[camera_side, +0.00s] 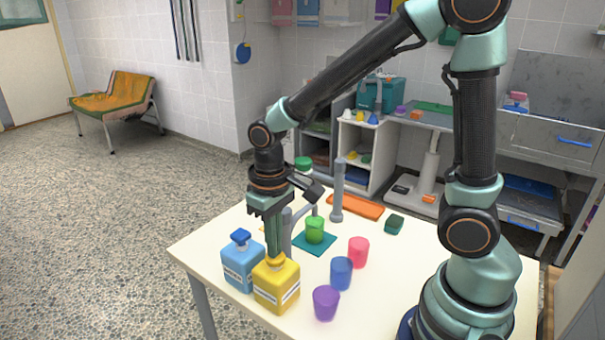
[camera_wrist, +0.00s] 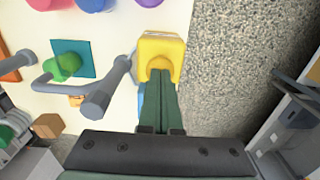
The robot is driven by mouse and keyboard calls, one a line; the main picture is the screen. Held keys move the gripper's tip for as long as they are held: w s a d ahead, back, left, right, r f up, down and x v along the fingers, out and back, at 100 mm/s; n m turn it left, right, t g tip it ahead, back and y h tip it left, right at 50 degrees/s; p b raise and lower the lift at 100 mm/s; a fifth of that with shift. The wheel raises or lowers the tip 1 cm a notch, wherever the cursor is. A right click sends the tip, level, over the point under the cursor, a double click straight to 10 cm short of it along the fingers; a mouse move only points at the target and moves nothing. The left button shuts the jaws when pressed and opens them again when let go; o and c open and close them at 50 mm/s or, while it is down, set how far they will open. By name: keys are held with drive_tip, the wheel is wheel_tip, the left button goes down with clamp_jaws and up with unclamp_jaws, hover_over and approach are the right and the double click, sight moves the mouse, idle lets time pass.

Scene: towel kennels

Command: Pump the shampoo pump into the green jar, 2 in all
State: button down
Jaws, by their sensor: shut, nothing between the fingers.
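A yellow bottle (camera_side: 277,287) with a white label stands at the table's near left; the label is too small to read. A blue bottle (camera_side: 241,265) with a blue pump head stands just left of it. My gripper (camera_side: 274,252) points down, shut and empty, with its fingertips at the yellow bottle's top and partly hiding it. In the wrist view the fingertips (camera_wrist: 160,78) overlap the yellow bottle (camera_wrist: 160,47); whether they touch I cannot tell. The green jar (camera_side: 315,230) sits on a teal mat (camera_side: 304,246), also seen in the wrist view (camera_wrist: 88,60). What it contains is hidden.
A grey post (camera_side: 287,232) with a bent arm stands between the bottles and the jar. Another grey post (camera_side: 338,195) is behind. Red (camera_side: 359,250), blue (camera_side: 341,273) and purple (camera_side: 326,303) cups stand at right. An orange tray (camera_side: 360,208) and dark green block (camera_side: 394,224) lie farther back.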

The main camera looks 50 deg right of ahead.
drive_tip(key=shift+f, duration=0.2)
drive_tip(key=shift+r, duration=1.45)
drive_tip(key=shift+r, duration=0.1)
drive_tip(key=shift+r, duration=2.95)
drive_tip(key=s+d+r+t, duration=0.4)
drive_tip(key=d+t, duration=0.1)
drive_tip(key=d, duration=0.1)
drive_tip(key=shift+d+t, duration=0.25)
drive_tip(key=shift+t, duration=0.05)
